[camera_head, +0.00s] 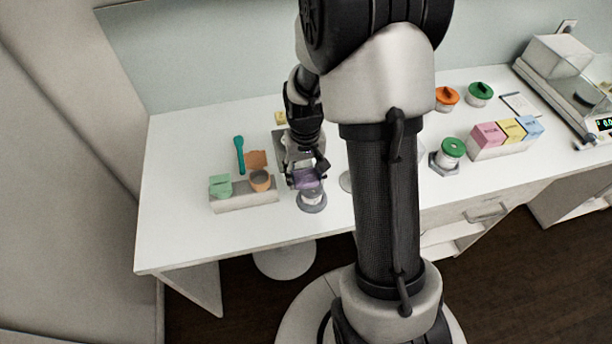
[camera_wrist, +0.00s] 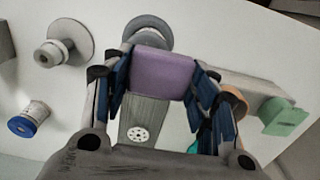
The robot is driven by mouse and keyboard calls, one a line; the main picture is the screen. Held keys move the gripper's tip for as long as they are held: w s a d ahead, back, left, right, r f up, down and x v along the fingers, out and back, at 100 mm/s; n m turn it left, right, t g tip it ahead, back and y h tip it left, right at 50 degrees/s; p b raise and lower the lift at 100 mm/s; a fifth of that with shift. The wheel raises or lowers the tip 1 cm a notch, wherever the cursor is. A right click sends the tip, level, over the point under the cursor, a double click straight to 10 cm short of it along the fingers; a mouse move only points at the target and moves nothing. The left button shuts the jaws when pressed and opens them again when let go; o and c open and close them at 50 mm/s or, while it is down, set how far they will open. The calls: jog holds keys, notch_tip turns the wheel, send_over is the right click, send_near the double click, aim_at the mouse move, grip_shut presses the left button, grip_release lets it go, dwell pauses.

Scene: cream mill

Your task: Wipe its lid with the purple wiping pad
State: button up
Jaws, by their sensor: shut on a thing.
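My gripper (camera_head: 306,170) is shut on the purple wiping pad (camera_head: 306,179), which fills the space between its fingers in the wrist view (camera_wrist: 162,74). Directly by the pad is a grey round-topped container (camera_head: 312,200) on the bench, near the front edge; its grey round top also shows in the wrist view (camera_wrist: 147,28), partly hidden behind the pad. I cannot tell whether the pad touches the top or hovers just above it.
A pale holder (camera_head: 245,201) with a green block (camera_head: 220,185) and an orange-brown cup (camera_head: 260,180) stands close on the left. A teal spoon (camera_head: 239,155) lies behind it. A blue-capped jar (camera_wrist: 28,120) and knobbed disc (camera_wrist: 64,46) show in the wrist view. Green-lidded jar (camera_head: 451,150) stands right.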

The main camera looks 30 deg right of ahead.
aim_at(304, 176)
notch_tip(304, 176, up, 2)
jog(key=shift+w+a+p, duration=0.1)
jog(key=shift+a+p, duration=0.05)
jog(key=shift+p, duration=0.4)
jog(key=shift+r+p, duration=1)
jog(key=shift+r, duration=0.35)
